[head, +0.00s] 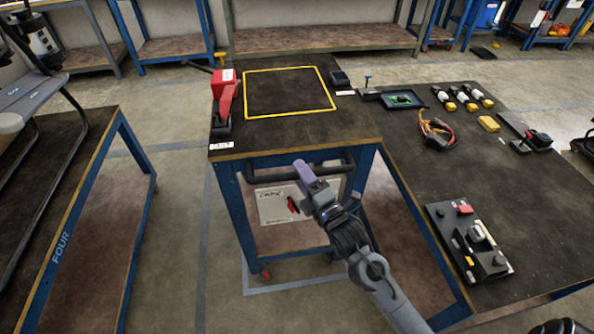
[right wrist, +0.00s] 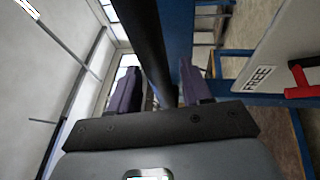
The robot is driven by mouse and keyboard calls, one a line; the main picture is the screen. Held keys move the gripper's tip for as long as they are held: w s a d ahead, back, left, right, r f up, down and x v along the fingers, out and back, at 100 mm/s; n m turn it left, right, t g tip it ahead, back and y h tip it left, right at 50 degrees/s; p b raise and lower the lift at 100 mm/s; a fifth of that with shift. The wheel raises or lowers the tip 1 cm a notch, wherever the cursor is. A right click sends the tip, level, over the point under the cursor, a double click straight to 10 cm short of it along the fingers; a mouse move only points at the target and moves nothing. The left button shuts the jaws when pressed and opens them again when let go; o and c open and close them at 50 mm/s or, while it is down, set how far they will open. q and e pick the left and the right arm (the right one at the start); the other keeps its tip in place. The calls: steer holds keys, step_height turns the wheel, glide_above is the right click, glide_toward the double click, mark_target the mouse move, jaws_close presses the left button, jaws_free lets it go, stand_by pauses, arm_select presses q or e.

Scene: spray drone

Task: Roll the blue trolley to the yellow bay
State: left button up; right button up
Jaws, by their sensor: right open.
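The blue trolley (head: 227,215) stands in the middle of the head view, with a dark top, a blue frame and a red-hubbed castor (head: 264,275). Its black handle bar (head: 262,178) runs along the near side; the bar also shows in the right wrist view (right wrist: 147,42). My right gripper (head: 305,174) is at the handle. Its purple fingers are open, with the bar running between them in the right wrist view (right wrist: 160,92). A yellow outlined rectangle (head: 290,115) marks the trolley top. I see no yellow bay on the floor. My left gripper is out of view.
A white panel (head: 272,208) with a red lever hangs under the handle; it reads FREE in the right wrist view (right wrist: 258,72). A dark workbench (head: 470,180) stands close on the right, another blue-framed bench (head: 113,150) on the left. Floor (head: 175,230) is clear between left bench and trolley.

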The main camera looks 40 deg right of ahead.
steer(key=shift+w+d+r, duration=0.1)
steer(key=shift+w, duration=0.5)
steer(key=shift+w+d+r, duration=0.1)
steer(key=shift+w, duration=0.45)
jaws_close()
